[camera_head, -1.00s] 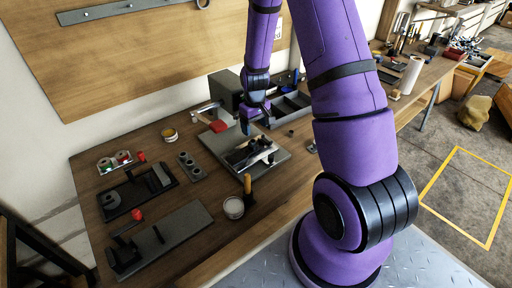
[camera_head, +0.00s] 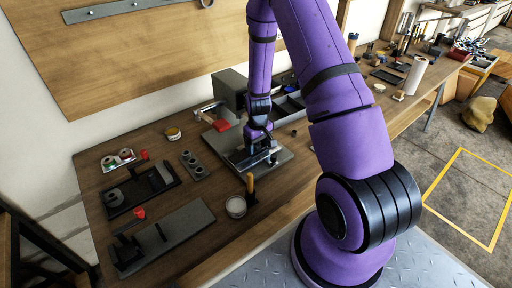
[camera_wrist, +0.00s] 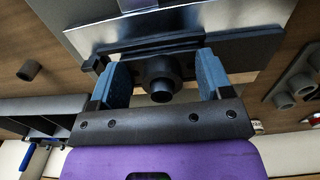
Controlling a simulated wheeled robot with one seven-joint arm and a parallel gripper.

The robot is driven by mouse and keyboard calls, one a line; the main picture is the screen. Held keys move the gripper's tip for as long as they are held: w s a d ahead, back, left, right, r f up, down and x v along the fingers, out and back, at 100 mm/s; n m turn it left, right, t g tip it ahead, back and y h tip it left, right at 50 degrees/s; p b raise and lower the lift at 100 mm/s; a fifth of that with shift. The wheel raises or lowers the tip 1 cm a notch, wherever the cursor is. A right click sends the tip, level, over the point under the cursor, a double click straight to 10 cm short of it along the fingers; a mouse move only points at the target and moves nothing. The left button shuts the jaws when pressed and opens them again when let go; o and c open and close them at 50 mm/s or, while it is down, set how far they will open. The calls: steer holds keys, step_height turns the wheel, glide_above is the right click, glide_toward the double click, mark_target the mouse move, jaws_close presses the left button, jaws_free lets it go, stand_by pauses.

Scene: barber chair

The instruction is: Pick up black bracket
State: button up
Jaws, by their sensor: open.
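The black bracket (camera_wrist: 160,70) shows in the wrist view as a dark flat bar with a round boss between my fingers. It lies over a pale metal plate (camera_wrist: 95,37). My gripper (camera_wrist: 164,84) is open, with one blue finger pad on each side of the boss. I cannot tell whether either pad touches it. In the head view my gripper (camera_head: 262,152) is low over the bracket (camera_head: 240,160), which is partly hidden by the wrist.
A tin (camera_head: 236,206) and an upright wooden handle (camera_head: 250,184) are close in front. Black fixtures (camera_head: 140,190) lie to the left. A parts tray (camera_head: 290,106) is behind right.

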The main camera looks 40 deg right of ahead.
steer(key=c, duration=1.1)
steer(key=shift+r, duration=0.2)
